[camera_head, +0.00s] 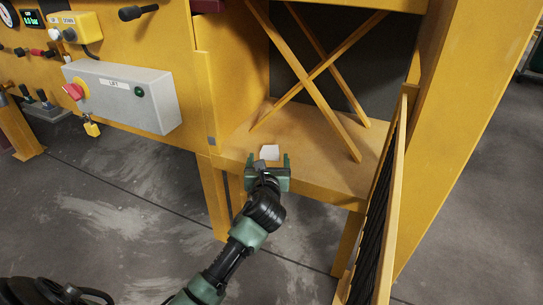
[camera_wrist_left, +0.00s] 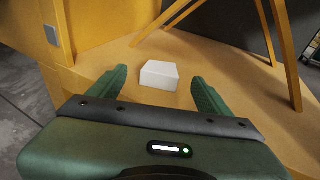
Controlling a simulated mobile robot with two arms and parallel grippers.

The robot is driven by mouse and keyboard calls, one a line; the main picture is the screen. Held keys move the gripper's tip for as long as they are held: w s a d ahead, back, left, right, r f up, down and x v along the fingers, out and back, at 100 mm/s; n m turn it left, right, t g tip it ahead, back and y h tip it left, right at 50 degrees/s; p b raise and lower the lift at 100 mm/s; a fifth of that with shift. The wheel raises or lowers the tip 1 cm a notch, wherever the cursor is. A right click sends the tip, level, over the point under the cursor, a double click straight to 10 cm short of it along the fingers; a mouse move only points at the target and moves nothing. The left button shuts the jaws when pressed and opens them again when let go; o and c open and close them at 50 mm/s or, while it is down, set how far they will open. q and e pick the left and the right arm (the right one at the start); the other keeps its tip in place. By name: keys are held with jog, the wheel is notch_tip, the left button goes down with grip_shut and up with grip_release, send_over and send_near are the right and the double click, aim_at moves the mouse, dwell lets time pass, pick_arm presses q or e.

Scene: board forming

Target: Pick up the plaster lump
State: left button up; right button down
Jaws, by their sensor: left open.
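The plaster lump (camera_head: 269,152) is a small white block lying on the orange shelf inside the machine frame, near the shelf's front edge. It also shows in the left wrist view (camera_wrist_left: 159,75), between and a little beyond the fingertips. My left gripper (camera_head: 268,160) is open, with its two green fingers spread at the shelf's front edge and pointing at the lump. In the left wrist view the fingers (camera_wrist_left: 160,82) stand on either side of the lump's near end, with gaps on both sides. My right gripper does not show.
Crossed orange bars (camera_head: 310,75) stand behind the lump on the shelf (camera_head: 325,175). An open mesh gate (camera_head: 380,210) is at the right. A grey control box (camera_head: 125,98) with a red switch and padlock is at the left. The shelf around the lump is bare.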

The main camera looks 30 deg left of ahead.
aim_at(270, 152)
pick_arm(q)
jog(key=shift+w+a+f+b, duration=0.2)
jog(key=shift+w+f+b, duration=0.1)
jog(key=shift+w+b, duration=0.2)
jog(key=b+x, duration=0.2)
jog(key=x, duration=0.1)
jog(key=shift+w+f, duration=0.1)
jog(key=shift+w, duration=0.25)
jog(key=shift+w+a, duration=0.15)
jog(key=shift+w, duration=0.1)
jog(key=c, duration=1.4)
jog(key=shift+c, duration=0.2)
